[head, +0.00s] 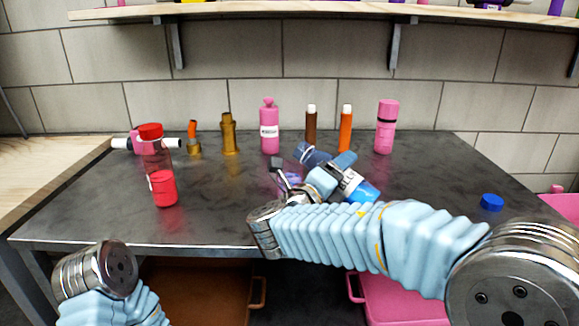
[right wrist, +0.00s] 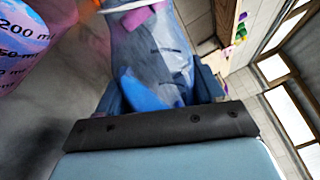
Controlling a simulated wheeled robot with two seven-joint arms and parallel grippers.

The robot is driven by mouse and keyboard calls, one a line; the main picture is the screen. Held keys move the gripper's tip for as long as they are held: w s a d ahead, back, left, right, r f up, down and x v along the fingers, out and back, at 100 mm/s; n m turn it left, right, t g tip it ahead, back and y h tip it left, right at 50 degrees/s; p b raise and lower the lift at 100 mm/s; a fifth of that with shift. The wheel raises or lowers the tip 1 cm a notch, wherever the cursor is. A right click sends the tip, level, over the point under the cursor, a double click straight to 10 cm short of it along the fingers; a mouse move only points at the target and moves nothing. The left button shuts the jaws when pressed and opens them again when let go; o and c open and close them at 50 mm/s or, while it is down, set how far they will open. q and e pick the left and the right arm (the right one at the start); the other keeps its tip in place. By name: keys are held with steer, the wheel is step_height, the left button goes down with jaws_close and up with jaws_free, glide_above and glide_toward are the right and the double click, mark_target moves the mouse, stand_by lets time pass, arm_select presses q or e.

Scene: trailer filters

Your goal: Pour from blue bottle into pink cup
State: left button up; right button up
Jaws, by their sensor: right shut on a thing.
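My right gripper (head: 328,163) is shut on the clear blue bottle (head: 361,191), which holds blue liquid and is tilted, its base toward the lower right. In the right wrist view, the bottle (right wrist: 150,60) sits between the fingers (right wrist: 160,92), with blue liquid along its side. The pink cup (right wrist: 22,38), see-through with dark ml marks, is close to the left of the bottle there. In the head view, the cup (head: 291,180) is mostly hidden behind my right wrist and looks purplish. I cannot tell whether liquid is flowing. My left arm shows at lower left, without its gripper.
A red-capped bottle (head: 163,188) with red liquid stands at the left of the dark table (head: 225,205). Several bottles, including a pink one (head: 269,130), stand along the back. A blue cap (head: 491,202) lies at the right. The table's left middle is clear.

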arm_select(q)
steer(key=shift+a, duration=0.15)
arm_select(e)
steer(key=shift+r+n, duration=0.45)
steer(key=shift+n, duration=0.05)
stand_by(0.8)
arm_select(q)
steer(key=shift+w+a, duration=0.2)
steer(key=shift+a, duration=0.35)
arm_select(e)
steer(key=shift+w+a+r+n, duration=0.1)
steer(key=shift+a+r+n, duration=0.05)
steer(key=shift+r+n, duration=0.3)
steer(key=shift+w+a+r+n, duration=0.1)
steer(key=shift+r+n, duration=0.2)
steer(key=shift+n, duration=0.15)
stand_by(1.0)
arm_select(q)
steer(key=shift+a, duration=0.3)
arm_select(e)
steer(key=shift+r+n, duration=0.55)
steer(key=shift+n, duration=0.15)
stand_by(0.8)
